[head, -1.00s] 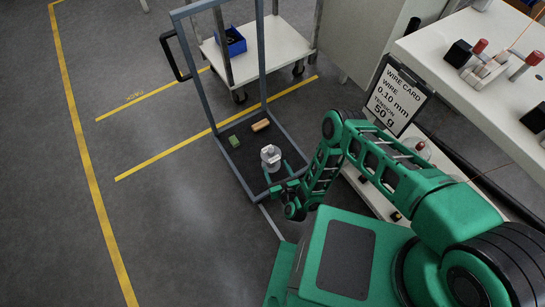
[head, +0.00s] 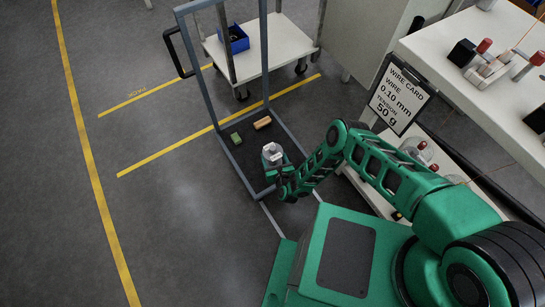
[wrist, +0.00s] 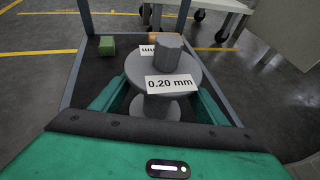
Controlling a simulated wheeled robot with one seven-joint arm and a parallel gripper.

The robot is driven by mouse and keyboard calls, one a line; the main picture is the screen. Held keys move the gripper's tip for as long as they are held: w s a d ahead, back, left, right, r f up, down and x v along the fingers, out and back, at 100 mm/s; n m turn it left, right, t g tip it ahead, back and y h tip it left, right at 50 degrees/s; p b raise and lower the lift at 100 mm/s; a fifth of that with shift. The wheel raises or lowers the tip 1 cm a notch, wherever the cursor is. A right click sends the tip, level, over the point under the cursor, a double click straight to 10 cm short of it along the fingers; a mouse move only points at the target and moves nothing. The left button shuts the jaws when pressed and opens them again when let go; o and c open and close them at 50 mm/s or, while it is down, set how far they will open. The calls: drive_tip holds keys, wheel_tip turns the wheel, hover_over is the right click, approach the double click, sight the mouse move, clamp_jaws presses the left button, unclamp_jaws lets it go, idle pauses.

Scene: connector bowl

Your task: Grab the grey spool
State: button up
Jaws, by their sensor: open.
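The grey spool (wrist: 186,76) stands upright on the dark deck of a low frame cart, with a white label reading 0.20 mm on its side. It also shows in the head view (head: 271,150), just beyond my gripper. My gripper (wrist: 160,108) is open, with one green finger on each side of the spool's lower part. The fingers' far ends are partly hidden behind the spool's wide flange, so I cannot tell whether they touch it.
A green block (head: 235,138) and an orange-brown block (head: 262,123) lie farther back on the cart deck. The cart's grey uprights (head: 194,75) rise close by. A white trolley (head: 270,42) with a blue bin (head: 234,40) stands behind. A wire card sign (head: 398,95) is at the right.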

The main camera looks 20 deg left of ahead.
drive_tip(key=shift+w+a+f, duration=0.15)
drive_tip(key=shift+w+a, duration=0.05)
drive_tip(key=shift+w, duration=0.15)
drive_tip(key=c, duration=1.3)
